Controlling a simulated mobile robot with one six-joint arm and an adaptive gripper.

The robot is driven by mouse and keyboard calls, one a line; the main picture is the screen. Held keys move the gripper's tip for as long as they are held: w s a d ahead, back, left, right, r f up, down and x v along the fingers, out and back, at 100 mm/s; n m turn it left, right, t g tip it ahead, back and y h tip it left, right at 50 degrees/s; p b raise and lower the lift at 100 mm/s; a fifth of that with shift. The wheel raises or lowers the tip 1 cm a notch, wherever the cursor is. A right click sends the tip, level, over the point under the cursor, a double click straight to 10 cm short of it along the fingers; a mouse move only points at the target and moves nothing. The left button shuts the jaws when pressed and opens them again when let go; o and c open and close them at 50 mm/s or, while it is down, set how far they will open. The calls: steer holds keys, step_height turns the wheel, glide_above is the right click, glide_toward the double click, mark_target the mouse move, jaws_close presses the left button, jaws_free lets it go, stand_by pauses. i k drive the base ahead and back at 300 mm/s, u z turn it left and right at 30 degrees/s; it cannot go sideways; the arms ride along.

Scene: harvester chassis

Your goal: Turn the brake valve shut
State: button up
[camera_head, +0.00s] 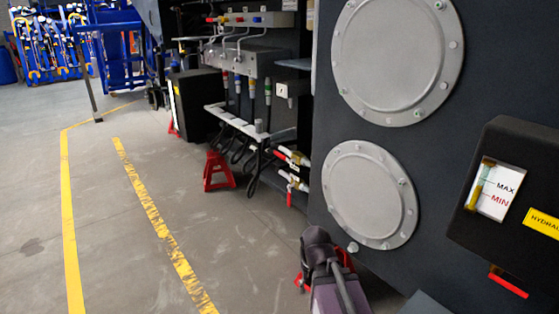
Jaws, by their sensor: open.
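Two small valves with red handles sit on short pipes at the lower edge of the chassis, near the middle of the view. The upper valve (294,157) has a brass-coloured body, and its red handle points up and left. The lower valve (294,180) sits just beneath it, with a red handle piece hanging down. I cannot tell which one is the brake valve, or whether either is open or shut. A dark, purple-grey part at the bottom centre looks like my arm. My gripper's fingers do not show, and nothing is seen touching the valves.
A dark chassis panel with round metal covers (398,60) fills the right. A black hydraulic box (520,150) juts out there. A red jack stand (218,170) stands left of the valves. Hoses hang below a grey rail (235,122). The floor (100,220) at left is clear.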

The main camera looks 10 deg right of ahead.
mark_target(281, 155)
steer(key=u, duration=0.45)
steer(key=i, duration=1.35)
steer(key=z, duration=0.1)
